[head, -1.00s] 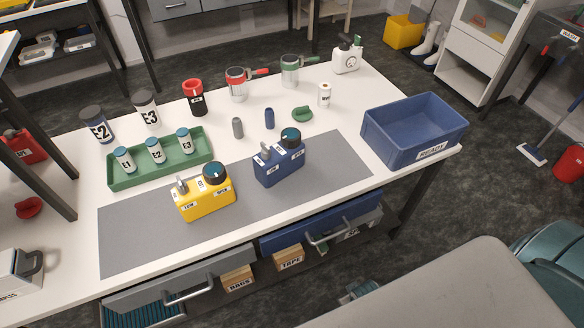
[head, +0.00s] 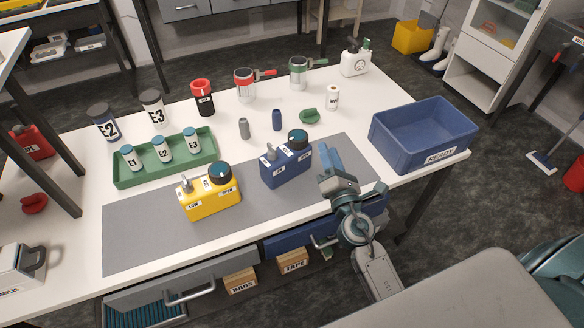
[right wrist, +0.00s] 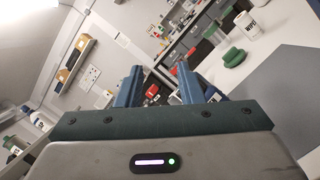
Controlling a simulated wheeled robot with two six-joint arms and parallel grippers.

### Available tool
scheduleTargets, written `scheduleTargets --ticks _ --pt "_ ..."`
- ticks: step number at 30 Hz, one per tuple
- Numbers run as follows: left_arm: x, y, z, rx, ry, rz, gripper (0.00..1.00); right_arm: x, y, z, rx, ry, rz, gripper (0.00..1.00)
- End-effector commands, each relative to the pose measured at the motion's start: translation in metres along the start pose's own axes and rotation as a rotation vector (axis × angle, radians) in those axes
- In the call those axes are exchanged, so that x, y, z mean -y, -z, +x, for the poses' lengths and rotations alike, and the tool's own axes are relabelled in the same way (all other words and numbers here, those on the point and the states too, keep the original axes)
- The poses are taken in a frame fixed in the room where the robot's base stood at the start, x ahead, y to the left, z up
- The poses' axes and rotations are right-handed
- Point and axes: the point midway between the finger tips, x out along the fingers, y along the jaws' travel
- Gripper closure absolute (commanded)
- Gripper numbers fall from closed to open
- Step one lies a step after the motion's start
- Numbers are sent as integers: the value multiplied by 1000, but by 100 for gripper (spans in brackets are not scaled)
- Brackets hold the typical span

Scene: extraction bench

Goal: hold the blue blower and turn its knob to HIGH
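The blue blower (head: 286,170) stands upright on the grey mat (head: 140,238). It has a dark round knob with a teal top (head: 298,137) at its right end, a small grey nozzle at its left end and white labels too small to read surely. My right gripper (head: 328,152) is just right of the blower, above the mat's right part, and does not visibly hold it. In the right wrist view the two blue fingers of my right gripper (right wrist: 170,82) stand apart with nothing seen gripped between them. My left gripper is out of view.
A similar yellow blower (head: 209,200) stands left of the blue one. A green tray (head: 128,180) with labelled bottles, a grey and a blue cylinder, and a green piece (head: 310,116) lie behind. A blue crate (head: 396,153) stands at right. The mat's left part is clear.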

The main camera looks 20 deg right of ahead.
Motion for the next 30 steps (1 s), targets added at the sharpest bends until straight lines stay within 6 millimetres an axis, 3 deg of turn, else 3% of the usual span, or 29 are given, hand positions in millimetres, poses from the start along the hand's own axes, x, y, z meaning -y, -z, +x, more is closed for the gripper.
scheduleTargets --ticks 3,9,17,30 --pt "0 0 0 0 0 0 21 -14 43 15 -142 -138 -324 66" --pt "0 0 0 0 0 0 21 -13 96 20 -326 -275 -676 66" --pt "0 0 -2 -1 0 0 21 -12 114 31 -373 -305 -758 66" --pt "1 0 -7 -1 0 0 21 -22 146 98 -372 -304 -753 66"
